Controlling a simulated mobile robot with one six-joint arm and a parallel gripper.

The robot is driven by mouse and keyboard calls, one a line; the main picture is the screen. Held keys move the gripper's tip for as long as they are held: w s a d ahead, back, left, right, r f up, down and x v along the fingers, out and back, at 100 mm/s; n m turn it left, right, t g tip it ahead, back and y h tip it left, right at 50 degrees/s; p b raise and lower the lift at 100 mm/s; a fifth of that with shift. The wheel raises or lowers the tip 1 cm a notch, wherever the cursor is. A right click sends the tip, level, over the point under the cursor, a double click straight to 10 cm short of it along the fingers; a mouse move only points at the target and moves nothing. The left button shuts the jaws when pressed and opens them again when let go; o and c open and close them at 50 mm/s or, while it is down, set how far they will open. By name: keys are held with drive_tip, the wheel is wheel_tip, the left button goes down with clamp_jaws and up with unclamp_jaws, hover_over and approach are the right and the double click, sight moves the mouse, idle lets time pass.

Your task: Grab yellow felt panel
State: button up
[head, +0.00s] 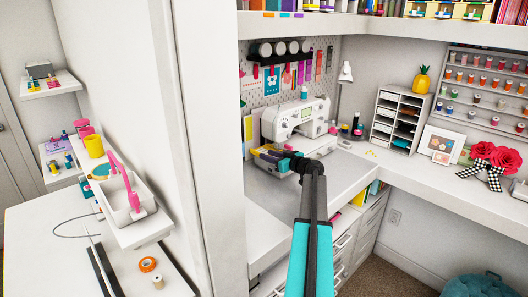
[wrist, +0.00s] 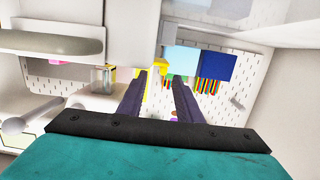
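A yellow piece (wrist: 152,78), which looks like the yellow felt panel, shows in the wrist view behind and between my fingertips. A light blue panel (wrist: 181,58) and a dark blue panel (wrist: 216,67) are to its right. My gripper (wrist: 161,76) is open, its two dark fingers apart, and I see nothing held between them. In the head view my gripper (head: 283,158) is over the desk in front of the white sewing machine (head: 297,117). Yellow and blue pieces (head: 264,150) show there beside it, partly hidden by my arm. I cannot tell whether it touches them.
A pegboard (head: 328,52) with hanging tools is behind the sewing machine. A white paper organizer (head: 397,118) and red paper flowers (head: 493,157) stand farther right. A white wall edge (head: 212,150) is close on the left. The grey desk front (head: 262,196) is clear.

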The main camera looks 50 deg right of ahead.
sight(258, 152)
idle(0.3)
drive_tip(key=shift+w+f+p, duration=0.15)
drive_tip(key=shift+w+p, duration=0.8)
drive_tip(key=shift+w, duration=0.35)
drive_tip(key=shift+w+f+p, duration=0.1)
drive_tip(key=shift+w+p, duration=0.8)
drive_tip(key=shift+w, duration=0.4)
drive_tip(key=shift+c, duration=0.3)
clamp_jaws()
